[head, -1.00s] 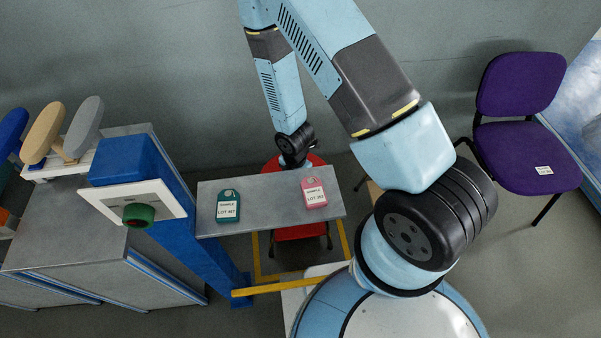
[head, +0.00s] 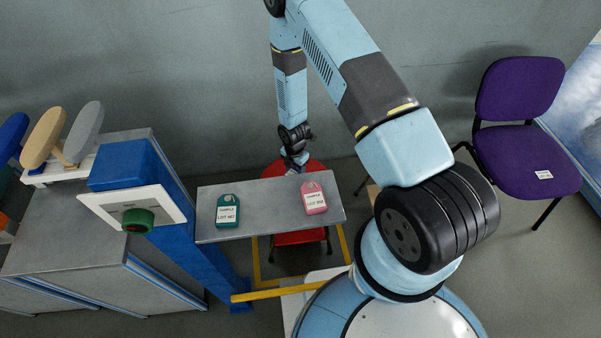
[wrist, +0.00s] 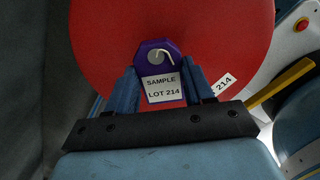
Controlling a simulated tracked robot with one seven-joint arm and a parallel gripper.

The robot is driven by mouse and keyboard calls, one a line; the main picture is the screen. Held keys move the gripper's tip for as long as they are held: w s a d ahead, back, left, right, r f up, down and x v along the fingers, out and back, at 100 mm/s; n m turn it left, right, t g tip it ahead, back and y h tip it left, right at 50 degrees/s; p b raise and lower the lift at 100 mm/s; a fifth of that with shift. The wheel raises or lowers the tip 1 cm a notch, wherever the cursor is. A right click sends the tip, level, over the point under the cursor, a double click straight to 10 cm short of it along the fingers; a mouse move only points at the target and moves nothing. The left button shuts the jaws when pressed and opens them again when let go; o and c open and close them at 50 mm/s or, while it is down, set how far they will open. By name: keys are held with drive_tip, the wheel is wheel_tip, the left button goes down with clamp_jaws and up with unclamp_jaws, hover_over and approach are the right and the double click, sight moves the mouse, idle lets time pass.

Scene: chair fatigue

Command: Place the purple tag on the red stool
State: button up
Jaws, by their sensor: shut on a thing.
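The purple tag (wrist: 158,52) has a white label reading "SAMPLE LOT 214" and a hook at its hole. My gripper (wrist: 163,75) is shut on it in the wrist view, one blue finger on each side. The tag is seen against the red surface of the stool (wrist: 215,35); I cannot tell whether it touches. In the head view, my gripper (head: 296,163) is at the red stool (head: 315,166), beyond the grey shelf. The shelf hides the middle of the stool, and the tag cannot be made out there.
The grey shelf (head: 265,205) bears a teal tag (head: 228,210) and a pink tag (head: 314,198). A white label (wrist: 222,84) reading "214" is on the stool. A purple chair (head: 520,150) stands right. A blue post (head: 195,235) and yellow bar (head: 285,288) are near the shelf.

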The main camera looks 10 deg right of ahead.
sight(295, 170)
drive_tip(key=shift+w+f, duration=0.3)
drive_tip(key=shift+f, duration=1.55)
drive_tip(key=shift+f, duration=0.1)
drive_tip(key=o, duration=1)
